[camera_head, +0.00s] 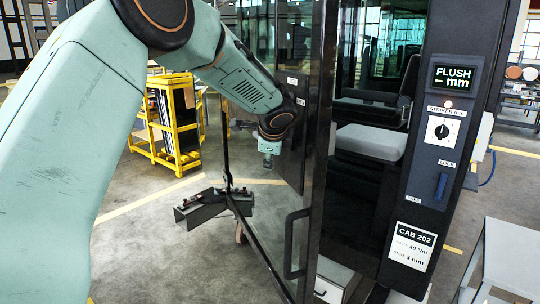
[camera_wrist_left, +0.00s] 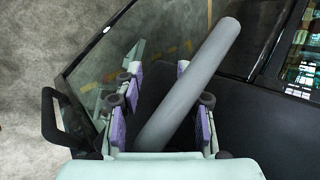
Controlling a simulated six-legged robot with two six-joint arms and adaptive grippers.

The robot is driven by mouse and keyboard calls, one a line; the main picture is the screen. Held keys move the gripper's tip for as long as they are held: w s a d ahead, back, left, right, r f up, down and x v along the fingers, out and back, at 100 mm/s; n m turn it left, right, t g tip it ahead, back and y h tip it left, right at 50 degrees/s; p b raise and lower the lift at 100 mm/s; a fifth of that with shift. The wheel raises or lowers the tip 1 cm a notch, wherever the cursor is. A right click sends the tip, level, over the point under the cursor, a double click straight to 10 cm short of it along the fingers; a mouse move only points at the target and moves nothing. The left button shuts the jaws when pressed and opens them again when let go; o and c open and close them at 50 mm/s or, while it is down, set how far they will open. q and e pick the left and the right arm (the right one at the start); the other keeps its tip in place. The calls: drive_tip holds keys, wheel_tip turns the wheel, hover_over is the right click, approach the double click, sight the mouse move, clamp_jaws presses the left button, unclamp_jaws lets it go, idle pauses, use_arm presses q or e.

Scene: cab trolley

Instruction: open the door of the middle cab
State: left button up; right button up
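The glass door (camera_head: 320,150) of the cab has a dark frame, and its black handle (camera_head: 295,245) is low near the near edge. A black handle also shows at left in the wrist view (camera_wrist_left: 60,122). I cannot tell how far the door stands open. My left gripper (camera_head: 268,152) is by the dark panel of the door, its fingers small in the head view. In the wrist view its purple-padded fingers (camera_wrist_left: 157,110) are apart. A grey round bar (camera_wrist_left: 195,75) runs slantwise between them, closer to the right finger; contact is unclear. My right gripper is out of view.
A dark control post (camera_head: 440,150) with a "FLUSH -- mm" display, a dial and a "CAB 202" label stands right of the door. A seat (camera_head: 370,142) shows inside the cab. A yellow rack (camera_head: 175,125) stands behind left, and a grey table (camera_head: 510,250) at lower right.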

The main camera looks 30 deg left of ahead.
use_arm(q)
drive_tip(key=v, duration=0.7)
drive_tip(key=shift+s+r, duration=0.1)
drive_tip(key=shift+r, duration=0.05)
drive_tip(key=shift+s+d+r, duration=0.1)
drive_tip(key=shift+s+r, duration=0.05)
drive_tip(key=shift+r, duration=0.05)
drive_tip(key=shift+r, duration=0.15)
drive_tip(key=s+d+r+p, duration=0.1)
drive_tip(key=s+d+p, duration=0.1)
drive_tip(key=d, duration=0.6)
drive_tip(key=shift+s+d+r, duration=0.15)
drive_tip(key=shift+s+r, duration=0.1)
drive_tip(key=shift+s, duration=0.55)
